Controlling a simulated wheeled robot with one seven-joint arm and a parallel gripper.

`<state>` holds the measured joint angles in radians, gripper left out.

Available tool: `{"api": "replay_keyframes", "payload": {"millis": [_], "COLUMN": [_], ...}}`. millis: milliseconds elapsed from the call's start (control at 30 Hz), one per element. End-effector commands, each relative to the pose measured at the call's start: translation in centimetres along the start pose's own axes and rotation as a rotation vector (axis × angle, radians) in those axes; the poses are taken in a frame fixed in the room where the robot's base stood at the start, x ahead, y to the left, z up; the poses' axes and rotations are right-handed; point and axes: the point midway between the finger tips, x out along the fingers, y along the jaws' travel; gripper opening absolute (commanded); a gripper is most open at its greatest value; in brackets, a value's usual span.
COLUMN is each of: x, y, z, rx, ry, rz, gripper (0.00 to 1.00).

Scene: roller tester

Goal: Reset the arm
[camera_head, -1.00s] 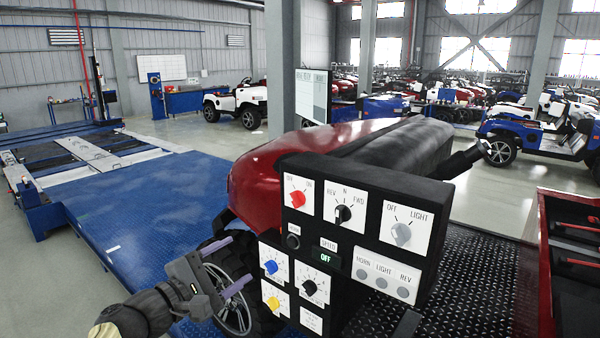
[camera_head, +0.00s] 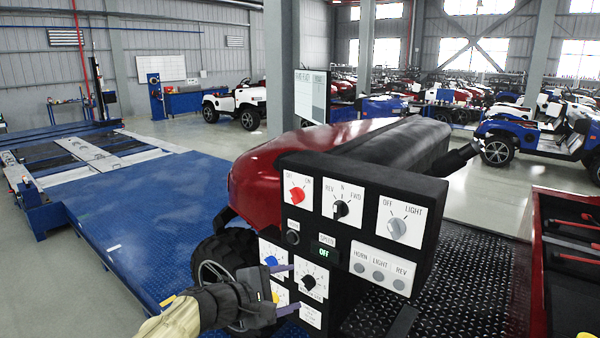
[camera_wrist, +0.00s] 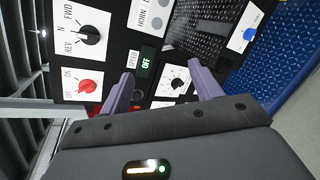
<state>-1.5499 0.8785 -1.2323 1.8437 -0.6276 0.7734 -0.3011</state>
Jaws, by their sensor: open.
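My gripper (camera_head: 288,289) is in front of the lower left of a black control panel (camera_head: 372,178). It is open, with nothing between its two purple fingers. In the wrist view the gripper (camera_wrist: 166,86) faces the panel, and a black knob (camera_wrist: 177,83) shows between the fingers. The panel carries a red knob (camera_head: 297,195), a black REV/N/FWD knob (camera_head: 341,209) and a grey light knob (camera_head: 397,228). A speed display (camera_head: 325,252) reads OFF.
A red vehicle hood (camera_head: 265,180) and a black wheel (camera_head: 215,270) stand behind the panel. A blue platform (camera_head: 140,210) lies to the left. A red open tray (camera_head: 545,260) is at the right. Several parked vehicles stand at the back.

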Motion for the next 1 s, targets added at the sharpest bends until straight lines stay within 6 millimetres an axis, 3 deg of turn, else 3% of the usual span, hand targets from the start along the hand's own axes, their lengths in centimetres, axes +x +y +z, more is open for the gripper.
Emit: {"api": "replay_keyframes", "payload": {"millis": [33, 200, 400, 700, 1000], "x": [1.8, 7.0, 10.5, 11.4, 9.7], "y": [-1.1, -6.3, -12.3, -18.5, -21.4], "z": [0.5, 1.8, 3.7, 6.6, 9.7], "rx": [0.017, 0.102, 0.242, 0.504, 0.799], "ry": [-0.001, 0.017, 0.041, 0.074, 0.098], "rz": [-0.059, -0.288, -0.546, -0.858, -1.072], "gripper": [0.64, 0.64, 0.64, 0.64, 0.64]}}
